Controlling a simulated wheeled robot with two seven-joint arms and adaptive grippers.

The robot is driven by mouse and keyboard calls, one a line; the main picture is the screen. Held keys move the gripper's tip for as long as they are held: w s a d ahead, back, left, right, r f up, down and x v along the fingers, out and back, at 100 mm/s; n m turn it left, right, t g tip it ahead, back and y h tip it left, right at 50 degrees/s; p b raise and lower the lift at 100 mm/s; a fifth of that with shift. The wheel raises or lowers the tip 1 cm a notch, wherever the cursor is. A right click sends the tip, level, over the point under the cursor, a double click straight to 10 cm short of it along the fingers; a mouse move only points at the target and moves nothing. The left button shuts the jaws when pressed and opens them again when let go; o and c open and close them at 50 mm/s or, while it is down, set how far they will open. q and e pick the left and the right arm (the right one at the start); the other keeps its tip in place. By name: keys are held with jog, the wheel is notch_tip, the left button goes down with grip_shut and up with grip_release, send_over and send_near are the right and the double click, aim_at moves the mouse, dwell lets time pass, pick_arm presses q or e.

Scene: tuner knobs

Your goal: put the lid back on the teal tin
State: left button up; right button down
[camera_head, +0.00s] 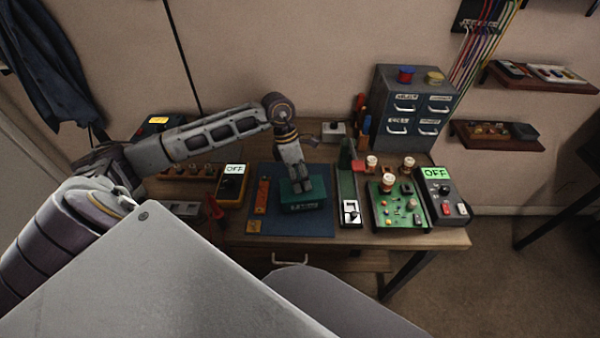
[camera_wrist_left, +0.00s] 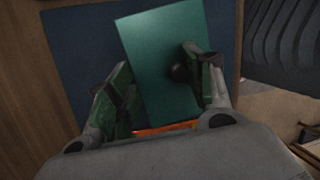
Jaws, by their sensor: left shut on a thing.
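The teal tin (camera_head: 305,206), with a small label on its front, stands on the blue mat (camera_head: 262,226) on the workbench. The teal lid (camera_head: 288,188) is at the top of the tin, under my left gripper (camera_head: 296,180). I cannot tell whether it rests fully on the rim. In the left wrist view the lid (camera_wrist_left: 155,60) is a flat teal rectangle with a dark round knob (camera_wrist_left: 180,73). My left gripper (camera_wrist_left: 160,85) is shut on the lid, its right finger against the knob. The tin's body is hidden there. My right gripper is out of view.
An orange ruler-like strip (camera_head: 262,195) lies left of the tin. A yellow meter (camera_head: 232,185) reading OFF stands further left. A green divider (camera_head: 347,172), a white switch (camera_head: 351,212) and a green circuit board (camera_head: 398,206) stand right of the mat.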

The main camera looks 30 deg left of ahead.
pick_arm(q)
jog(key=o, duration=0.9)
jog(key=shift+c, duration=0.2)
jog(key=o, duration=0.4)
jog(key=shift+w+a+r, duration=0.1)
jog(key=shift+a+r, duration=0.1)
jog(key=shift+r, duration=0.2)
jog(key=shift+w+a+v, duration=0.15)
jog(key=shift+w+v, duration=0.1)
jog(key=shift+v, duration=1)
jog(key=shift+w+a+v, duration=0.15)
jog(key=shift+w+v, duration=0.1)
jog(key=shift+v, duration=0.95)
jog(key=shift+w+a+v, duration=0.15)
jog(key=shift+w+v, duration=0.1)
jog(key=shift+v, duration=1)
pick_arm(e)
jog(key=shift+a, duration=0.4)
pick_arm(q)
jog(key=shift+f, duration=0.15)
